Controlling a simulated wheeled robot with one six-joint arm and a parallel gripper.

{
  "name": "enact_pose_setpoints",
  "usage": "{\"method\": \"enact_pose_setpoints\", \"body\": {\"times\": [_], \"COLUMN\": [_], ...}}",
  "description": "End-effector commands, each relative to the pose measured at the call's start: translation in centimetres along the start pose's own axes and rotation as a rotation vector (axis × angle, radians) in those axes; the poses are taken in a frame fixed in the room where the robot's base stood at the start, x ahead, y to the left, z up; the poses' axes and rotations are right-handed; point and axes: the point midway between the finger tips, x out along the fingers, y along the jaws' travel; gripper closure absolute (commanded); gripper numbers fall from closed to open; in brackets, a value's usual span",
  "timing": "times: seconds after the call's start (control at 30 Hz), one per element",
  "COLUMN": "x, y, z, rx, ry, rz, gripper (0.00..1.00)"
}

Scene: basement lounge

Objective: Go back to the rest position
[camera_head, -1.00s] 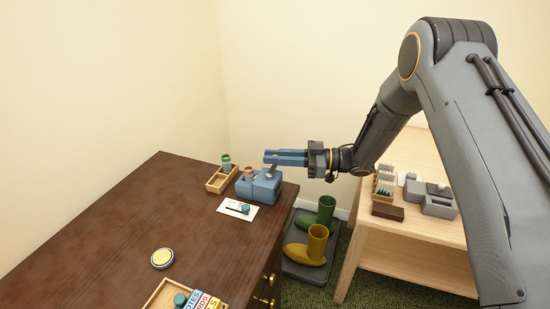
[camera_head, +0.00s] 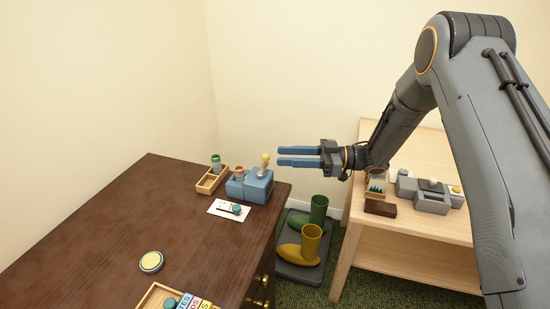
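My gripper (camera_head: 281,156) is raised in the air at the far right corner of the dark desk, its two blue fingers pointing left. The fingers are apart with a gap between them and nothing in it, so it is open and empty. My arm reaches in from the right. Just below and left of the fingers stands a blue device (camera_head: 250,187) with a yellow-topped lever (camera_head: 265,160) sticking up, clear of the fingers. No rest position is marked in view.
A wooden tray (camera_head: 206,187), a white card (camera_head: 219,212) and a yellow disc (camera_head: 151,262) lie on the desk (camera_head: 95,225). Boots stand on a dark mat (camera_head: 288,268) between desk and light wood table (camera_head: 410,250), which bears a grey device (camera_head: 431,203) and brown block (camera_head: 380,208).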

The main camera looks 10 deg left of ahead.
Motion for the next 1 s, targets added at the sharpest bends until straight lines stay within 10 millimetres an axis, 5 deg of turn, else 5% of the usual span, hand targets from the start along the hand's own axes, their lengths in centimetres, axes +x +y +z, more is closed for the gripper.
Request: {"method": "enact_pose_setpoints", "body": {"times": [0.47,0.67,0.83,1.0], "x": [-1.1,-2.1,-7.2,-15.5], "y": [0.1,3.6,8.7,9.3], "z": [-0.1,-1.6,-3.7,-4.7], "rx": [-0.002,-0.043,-0.05,0.054], "ry": [-0.002,-0.092,-0.287,-0.507], "rz": [0.005,0.204,0.588,0.949], "gripper": [0.65,0.65,0.65,0.65]}}
